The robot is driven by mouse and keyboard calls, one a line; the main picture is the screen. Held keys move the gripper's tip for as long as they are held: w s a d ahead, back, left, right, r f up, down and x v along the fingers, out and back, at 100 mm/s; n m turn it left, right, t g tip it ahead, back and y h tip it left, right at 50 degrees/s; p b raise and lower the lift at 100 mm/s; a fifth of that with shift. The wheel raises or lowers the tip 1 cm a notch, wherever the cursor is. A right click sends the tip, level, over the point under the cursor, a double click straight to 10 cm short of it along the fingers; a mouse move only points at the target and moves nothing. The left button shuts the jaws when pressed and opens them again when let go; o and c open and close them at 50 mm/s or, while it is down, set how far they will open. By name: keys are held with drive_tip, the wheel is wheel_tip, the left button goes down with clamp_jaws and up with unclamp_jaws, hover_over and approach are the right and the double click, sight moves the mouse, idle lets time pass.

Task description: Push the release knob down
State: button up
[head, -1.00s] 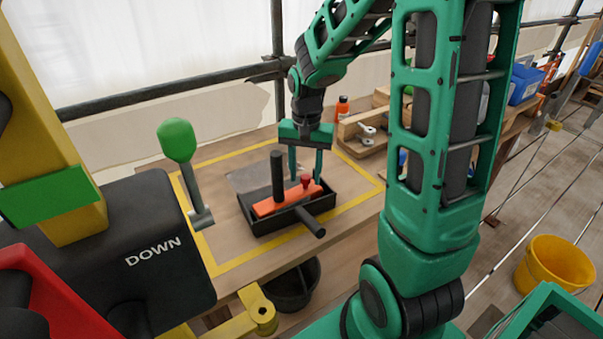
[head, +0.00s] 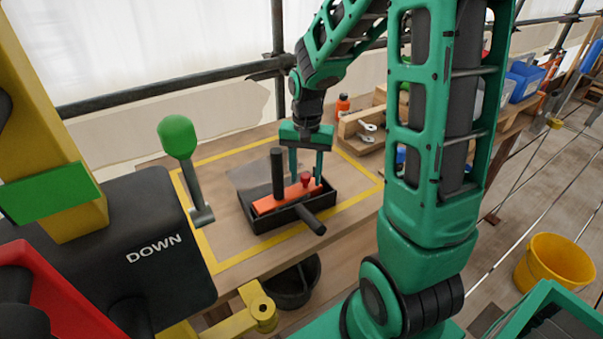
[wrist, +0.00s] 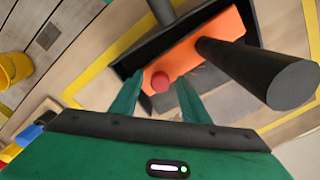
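A red knob (head: 306,178) stands up from an orange block (head: 284,197) in a black tray (head: 262,222) on the bench. A black upright handle (head: 278,172) rises from the block, and another black handle sticks out over the tray's front. My gripper (head: 306,173) points down over the block's right end. Its fingers are apart, one on each side of the red knob. The wrist view shows the red knob (wrist: 160,82) between the fingertips, with gaps visible on both sides. Whether the fingers touch the block cannot be told.
A green-knobbed lever (head: 180,150) stands left of the tray, near a black housing marked DOWN (head: 150,235). A yellow line frames the tray area. A wooden box (head: 362,130) and an orange bottle (head: 342,105) stand behind it. A yellow bucket (head: 555,265) is at right.

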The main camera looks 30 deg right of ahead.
sight(306, 175)
drive_tip(key=shift+r, duration=0.1)
wheel_tip(306, 175, up, 11)
drive_tip(key=shift+f, duration=0.2)
idle(0.5)
idle(0.4)
drive_tip(key=s+d+n, duration=0.1)
drive_tip(key=s+d, duration=0.1)
drive_tip(key=s, duration=0.9)
drive_tip(key=s+d+f+n, duration=0.1)
drive_tip(key=s, duration=1.1)
drive_tip(key=shift+d+n, duration=0.3)
drive_tip(key=shift+d, duration=0.1)
drive_tip(key=shift+f, duration=0.1)
drive_tip(key=shift+w+f, duration=0.25)
drive_tip(key=shift+w, duration=0.3)
